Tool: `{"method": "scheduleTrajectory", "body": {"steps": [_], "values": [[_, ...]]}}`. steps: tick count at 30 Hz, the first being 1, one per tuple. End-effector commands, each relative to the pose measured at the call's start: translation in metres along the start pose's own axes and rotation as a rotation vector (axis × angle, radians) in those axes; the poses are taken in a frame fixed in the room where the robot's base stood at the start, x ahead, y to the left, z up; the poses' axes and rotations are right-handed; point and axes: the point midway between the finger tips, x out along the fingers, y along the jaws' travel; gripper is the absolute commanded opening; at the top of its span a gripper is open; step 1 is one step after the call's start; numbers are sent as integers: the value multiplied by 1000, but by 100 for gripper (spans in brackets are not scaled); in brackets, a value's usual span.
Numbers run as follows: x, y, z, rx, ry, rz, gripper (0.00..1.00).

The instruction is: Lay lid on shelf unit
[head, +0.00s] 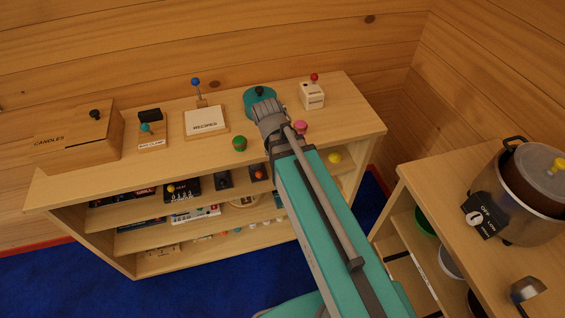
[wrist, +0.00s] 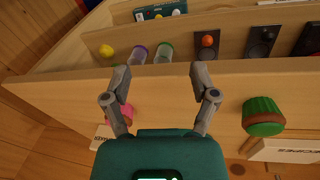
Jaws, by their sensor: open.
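The wooden shelf unit (head: 355,115) stands against the log wall; its front edge (wrist: 60,88) crosses the wrist view. The candles box (head: 75,150) on the shelf unit also has a knobbed top. I cannot tell which lid is meant. My gripper (wrist: 160,76) is open, with nothing between its fingers, and appears over the shelf unit's front edge. In the head view my arm hides the fingers.
On the unit's top are a recipes box (head: 206,121), a green cupcake-like item (head: 239,143), a pink item (head: 301,127) and a white box with a red knob (head: 312,95). Small goods fill the lower shelves. A second cabinet (head: 432,180) carries the cooker.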

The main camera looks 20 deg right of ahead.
Motion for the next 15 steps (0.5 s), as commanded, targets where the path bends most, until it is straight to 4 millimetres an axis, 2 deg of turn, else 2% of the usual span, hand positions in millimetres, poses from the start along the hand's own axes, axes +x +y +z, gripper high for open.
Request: {"method": "scheduleTrajectory", "body": {"steps": [1, 6, 15], "values": [[1, 4, 12, -36, -22, -40, 76], [2, 3, 30, -143, -58, -149, 76], [1, 4, 34, -179, -66, -184, 76]]}}
